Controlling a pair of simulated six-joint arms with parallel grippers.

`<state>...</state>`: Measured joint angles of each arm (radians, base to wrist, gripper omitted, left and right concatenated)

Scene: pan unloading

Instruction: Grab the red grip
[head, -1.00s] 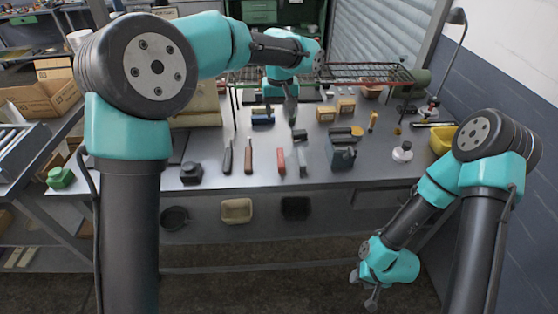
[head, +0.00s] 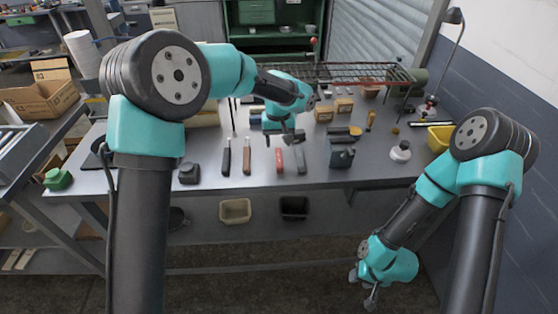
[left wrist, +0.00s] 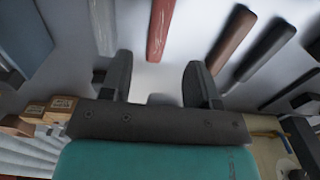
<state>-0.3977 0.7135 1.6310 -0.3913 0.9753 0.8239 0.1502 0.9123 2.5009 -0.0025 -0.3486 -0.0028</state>
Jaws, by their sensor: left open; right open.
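The red grip (head: 279,160) lies on the grey bench in a row of similar long handles. My left gripper (head: 284,138) is open and empty, just behind the far end of the red grip. In the left wrist view the red grip (left wrist: 160,28) lies ahead of the left gripper (left wrist: 160,78), roughly in line with the gap between its two fingers and apart from both. My right gripper (head: 370,296) hangs open and empty below the bench's front edge, far from the red grip.
A grey handle (head: 301,160) lies close to the right of the red grip. Brown (head: 247,160) and black (head: 226,160) handles lie to the left. A wire rack (head: 350,73) stands behind, and a dark grey block-like object (head: 341,154) is to the right.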

